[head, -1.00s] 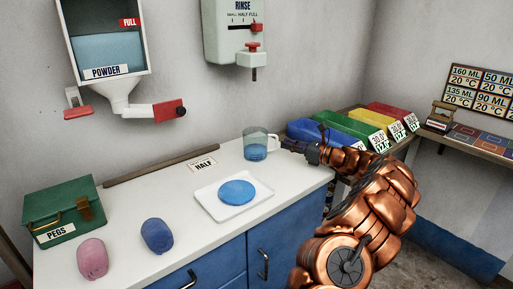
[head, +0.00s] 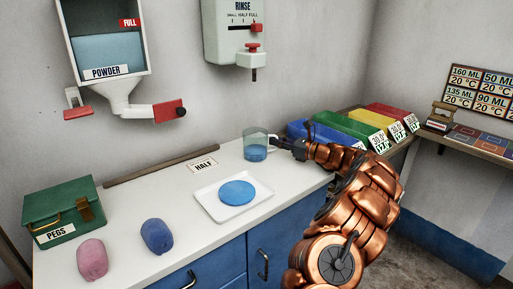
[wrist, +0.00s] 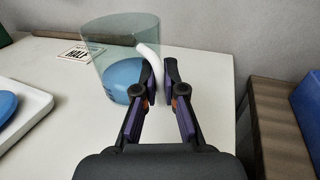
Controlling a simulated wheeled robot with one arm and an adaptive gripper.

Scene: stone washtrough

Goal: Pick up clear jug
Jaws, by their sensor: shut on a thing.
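The clear jug (head: 255,143) stands upright on the white counter below the rinse dispenser, with blue stuff in its bottom. It also shows in the wrist view (wrist: 112,50), with its pale handle (wrist: 149,55) on the right side. My gripper (head: 277,143) reaches in from the right at the jug's handle side. In the wrist view my gripper (wrist: 158,80) has its fingers on either side of the handle and is shut on it. The lower part of the handle is hidden by the fingers.
A white tray (head: 210,200) with a blue disc (head: 237,192) lies in front of the jug. A HALF card (head: 203,164) lies behind it. Coloured bins (head: 345,135) stand to the right. A green pegs box (head: 62,215) and two soft lumps (head: 157,235) are at left.

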